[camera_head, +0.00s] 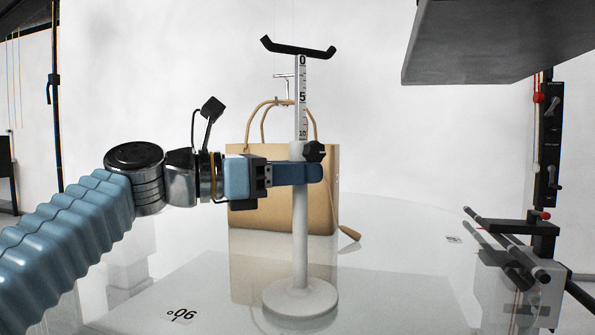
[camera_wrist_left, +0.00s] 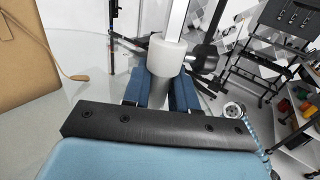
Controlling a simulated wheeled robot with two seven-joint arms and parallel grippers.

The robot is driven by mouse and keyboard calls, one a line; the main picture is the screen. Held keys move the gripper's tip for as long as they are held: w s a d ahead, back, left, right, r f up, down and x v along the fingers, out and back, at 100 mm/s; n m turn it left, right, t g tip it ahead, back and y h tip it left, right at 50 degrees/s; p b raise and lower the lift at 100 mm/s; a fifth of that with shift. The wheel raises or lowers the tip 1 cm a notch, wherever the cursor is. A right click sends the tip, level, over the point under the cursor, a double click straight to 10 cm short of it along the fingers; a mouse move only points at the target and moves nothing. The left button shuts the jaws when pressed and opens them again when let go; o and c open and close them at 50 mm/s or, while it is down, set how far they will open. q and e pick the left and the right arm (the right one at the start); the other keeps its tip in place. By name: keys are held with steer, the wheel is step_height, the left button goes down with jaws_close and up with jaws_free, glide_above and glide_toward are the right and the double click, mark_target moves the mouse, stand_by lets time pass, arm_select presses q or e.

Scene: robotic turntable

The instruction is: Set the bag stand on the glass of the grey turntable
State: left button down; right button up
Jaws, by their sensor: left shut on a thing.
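The bag stand (camera_head: 300,220) is an upright white pole with a black two-armed top, a printed scale, a black knob and a round white base. My left gripper (camera_head: 300,173) is shut on its pole below the knob. The left wrist view shows the pole (camera_wrist_left: 166,55) between the blue fingers (camera_wrist_left: 163,92). The base is over the front of the turntable's glass (camera_head: 400,270); I cannot tell whether it touches. A tan handbag (camera_head: 275,190) with upright handles is behind the stand, partly hidden by it and my gripper. My right gripper is not in view.
A dark grey panel (camera_head: 500,40) overhangs at the upper right. A black post (camera_head: 548,150) with clamps and a rod (camera_head: 508,245) stands at the right. A 90° mark (camera_head: 182,315) lies at the front left.

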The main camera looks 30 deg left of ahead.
arm_select(q)
steer(key=shift+f, duration=0.35)
steer(key=c, duration=0.8)
jaws_free()
steer(key=v, duration=1.4)
